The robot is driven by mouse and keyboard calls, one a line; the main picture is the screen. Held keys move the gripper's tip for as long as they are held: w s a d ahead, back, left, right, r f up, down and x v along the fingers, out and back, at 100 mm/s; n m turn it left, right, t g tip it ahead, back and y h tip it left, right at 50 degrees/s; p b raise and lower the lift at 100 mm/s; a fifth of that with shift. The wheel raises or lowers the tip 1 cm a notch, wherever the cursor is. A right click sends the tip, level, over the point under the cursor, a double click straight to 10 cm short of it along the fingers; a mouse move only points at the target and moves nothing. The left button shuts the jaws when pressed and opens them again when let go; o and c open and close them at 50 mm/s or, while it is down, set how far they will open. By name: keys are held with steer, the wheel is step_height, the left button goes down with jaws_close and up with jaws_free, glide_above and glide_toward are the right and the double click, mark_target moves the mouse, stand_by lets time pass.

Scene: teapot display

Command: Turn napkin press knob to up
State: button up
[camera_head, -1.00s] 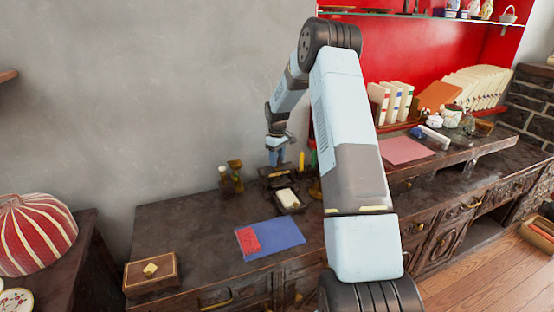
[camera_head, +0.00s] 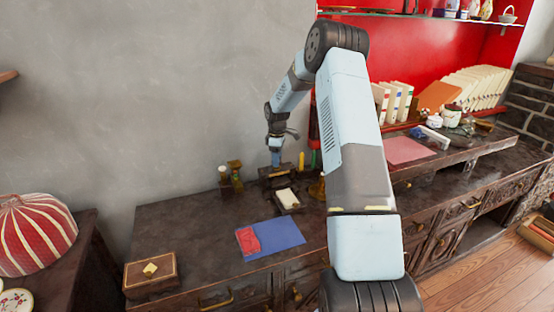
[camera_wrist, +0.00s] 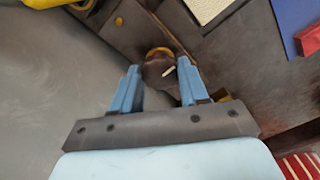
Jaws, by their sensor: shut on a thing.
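The napkin press (camera_head: 272,182) is a dark box at the back of the dark cabinet top, by the wall. In the wrist view its knob (camera_wrist: 156,70) is dark and round, with a gold ring at its base and a short pale pointer mark. My gripper (camera_wrist: 158,68) has its blue fingers on either side of the knob and is shut on it. The head view shows my gripper (camera_head: 275,158) coming down onto the press from above; the knob is hidden there.
A blue mat (camera_head: 281,232) with a red cloth (camera_head: 247,240) and a wooden box (camera_head: 150,272) are nearer.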

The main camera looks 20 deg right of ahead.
steer(key=shift+w+r, duration=0.1)
steer(key=o, duration=1.1)
steer(key=shift+c, duration=0.2)
step_height(320, 180, up, 14)
steer(key=shift+f, duration=0.25)
